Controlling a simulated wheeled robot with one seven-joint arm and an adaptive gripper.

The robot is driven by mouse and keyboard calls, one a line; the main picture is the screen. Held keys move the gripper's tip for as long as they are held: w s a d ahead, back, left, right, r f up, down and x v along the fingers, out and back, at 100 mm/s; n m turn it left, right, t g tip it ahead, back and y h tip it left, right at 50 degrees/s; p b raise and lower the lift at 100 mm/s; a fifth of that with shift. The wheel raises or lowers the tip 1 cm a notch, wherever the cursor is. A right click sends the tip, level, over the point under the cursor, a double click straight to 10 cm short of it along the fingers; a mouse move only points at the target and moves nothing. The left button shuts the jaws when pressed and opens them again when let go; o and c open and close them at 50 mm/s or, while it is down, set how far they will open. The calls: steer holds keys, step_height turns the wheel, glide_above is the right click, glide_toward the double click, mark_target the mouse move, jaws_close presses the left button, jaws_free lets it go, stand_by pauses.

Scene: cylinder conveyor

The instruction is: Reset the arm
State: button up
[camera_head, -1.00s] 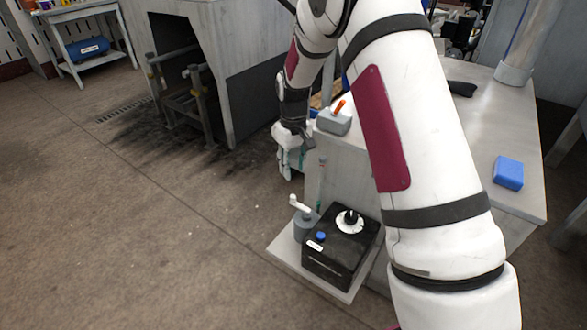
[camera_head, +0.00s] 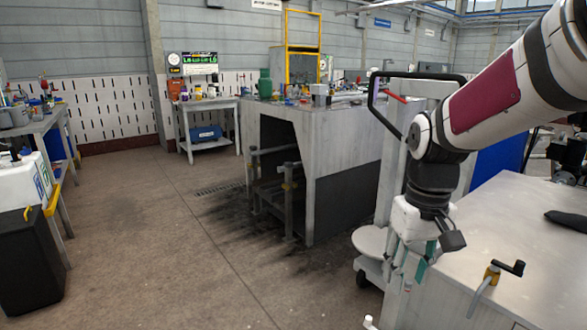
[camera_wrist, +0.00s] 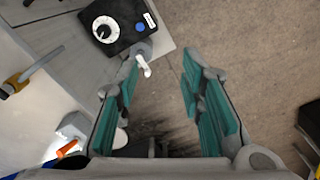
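My arm reaches in from the upper right in the head view. My gripper (camera_head: 408,282) hangs fingers-down beside the near left edge of the grey bench (camera_head: 540,215). In the wrist view my gripper (camera_wrist: 160,72) is open, its two teal-padded fingers wide apart. Nothing is between the pads; floor shows in the gap. A black box (camera_wrist: 113,24) with a white dial and blue button lies beyond the left fingertip. A small white crank handle (camera_wrist: 143,66) shows close to that fingertip; I cannot tell whether they touch.
A yellow-and-black crank (camera_head: 489,276) stands on the near bench. A large grey workbench (camera_head: 340,125) with a dark opening is behind. A black bin (camera_head: 27,235) and a side table stand at left. Open floor (camera_head: 150,250) lies between them.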

steer(key=s+r+m, duration=0.1)
steer(key=s+r, duration=0.2)
steer(key=s, duration=2.4)
step_height(320, 180, up, 25)
steer(key=t+p, duration=0.4)
steer(key=p, duration=1.9)
steer(key=shift+a+r+p, duration=0.15)
steer(key=shift+a+p, duration=0.1)
steer(key=shift+p, duration=0.1)
